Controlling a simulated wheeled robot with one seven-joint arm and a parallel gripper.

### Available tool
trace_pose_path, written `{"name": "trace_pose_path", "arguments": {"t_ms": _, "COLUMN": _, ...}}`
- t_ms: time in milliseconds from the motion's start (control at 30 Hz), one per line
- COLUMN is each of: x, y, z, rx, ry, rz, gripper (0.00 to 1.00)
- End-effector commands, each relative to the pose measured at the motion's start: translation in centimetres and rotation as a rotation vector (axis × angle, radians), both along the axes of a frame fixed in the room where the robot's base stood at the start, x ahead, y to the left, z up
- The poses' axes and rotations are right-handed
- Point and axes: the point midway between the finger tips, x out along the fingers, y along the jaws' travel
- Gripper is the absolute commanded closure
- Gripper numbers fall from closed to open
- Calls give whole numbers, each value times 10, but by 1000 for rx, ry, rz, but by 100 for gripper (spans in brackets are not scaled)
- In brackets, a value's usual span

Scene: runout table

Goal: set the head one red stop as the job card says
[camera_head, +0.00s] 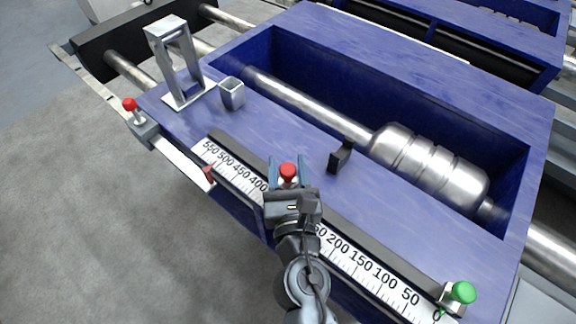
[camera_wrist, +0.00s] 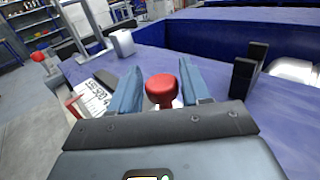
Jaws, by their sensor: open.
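A red knob (camera_head: 287,170) stands over the scale rail around the middle of the table, and in the wrist view it shows as a round red knob (camera_wrist: 161,88). My gripper (camera_head: 288,164) is open, with its blue fingers (camera_wrist: 160,70) on either side of this knob and gaps showing. The stop body under the knob is mostly hidden by my gripper. A second red-knobbed stop (camera_head: 131,106) sits at the left end. A white scale (camera_head: 355,263) runs from 0 at right to 550 at left; my gripper hides its middle. No job card is readable.
A green-knobbed stop (camera_head: 462,292) stands at the 0 end. A metal roller (camera_head: 430,165) lies in the trough. A red pointer (camera_head: 209,173) is near the scale's left part.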

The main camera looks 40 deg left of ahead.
Motion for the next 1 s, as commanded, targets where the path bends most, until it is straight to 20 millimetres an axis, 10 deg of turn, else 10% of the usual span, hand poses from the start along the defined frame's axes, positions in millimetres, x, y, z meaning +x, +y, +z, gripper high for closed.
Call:
{"name": "trace_pose_path", "arguments": {"t_ms": 433, "x": -4, "y": -4, "z": -1, "rx": -3, "ry": 0, "rz": -2, "gripper": 42}}
{"name": "trace_pose_path", "arguments": {"t_ms": 1000, "x": -57, "y": -50, "z": -1, "rx": -2, "ry": -1, "rz": -1, "gripper": 42}}
